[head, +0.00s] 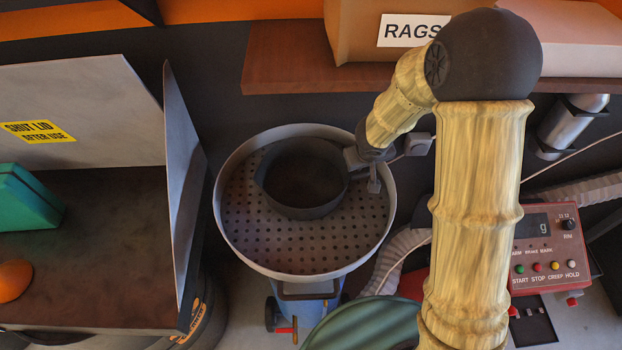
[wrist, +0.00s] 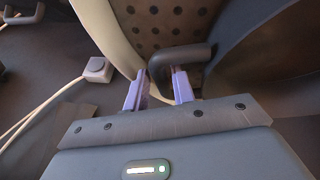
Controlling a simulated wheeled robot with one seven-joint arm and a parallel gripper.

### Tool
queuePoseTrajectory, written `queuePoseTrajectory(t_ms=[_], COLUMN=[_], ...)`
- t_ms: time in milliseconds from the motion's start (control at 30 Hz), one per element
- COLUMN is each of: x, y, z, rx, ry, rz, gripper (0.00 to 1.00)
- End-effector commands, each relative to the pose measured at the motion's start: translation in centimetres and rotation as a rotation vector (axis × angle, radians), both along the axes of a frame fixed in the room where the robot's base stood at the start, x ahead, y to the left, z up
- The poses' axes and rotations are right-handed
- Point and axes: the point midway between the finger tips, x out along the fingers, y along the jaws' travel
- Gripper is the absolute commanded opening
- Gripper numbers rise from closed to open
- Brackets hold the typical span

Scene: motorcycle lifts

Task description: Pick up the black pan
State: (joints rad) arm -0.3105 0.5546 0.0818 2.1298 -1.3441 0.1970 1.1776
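The black pan (head: 305,210) sits upright on the perforated round tray (head: 290,256), toward its upper part. In the wrist view the pan's dark curved side (wrist: 262,62) fills the right, with a loop handle (wrist: 188,55) sticking out to the left. My gripper (head: 372,178) is at the pan's right side, by the tray's rim. In the wrist view my gripper (wrist: 158,82) has its two pale purple fingers apart, with the handle's outer end showing between their tips. I cannot tell whether either finger touches it.
A shelf (head: 290,70) with a rags box (head: 360,30) is above the tray. A metal-sided bin (head: 85,290) with an open lid stands left. A red control box (head: 550,250) and a pale hose (head: 395,255) are right. A wall plug (wrist: 97,68) with a cord is nearby.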

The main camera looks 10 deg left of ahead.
Motion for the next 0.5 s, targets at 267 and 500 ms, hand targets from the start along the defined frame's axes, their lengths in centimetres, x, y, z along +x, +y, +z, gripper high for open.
queuePoseTrajectory(t_ms=[267, 500], x=[1.3, 1.4], y=[0.1, 0.1], z=[-2.9, -2.9], rx=[0.000, 0.001], ry=[0.000, 0.000], rz=[0.001, 0.001], gripper=[0.25, 0.25])
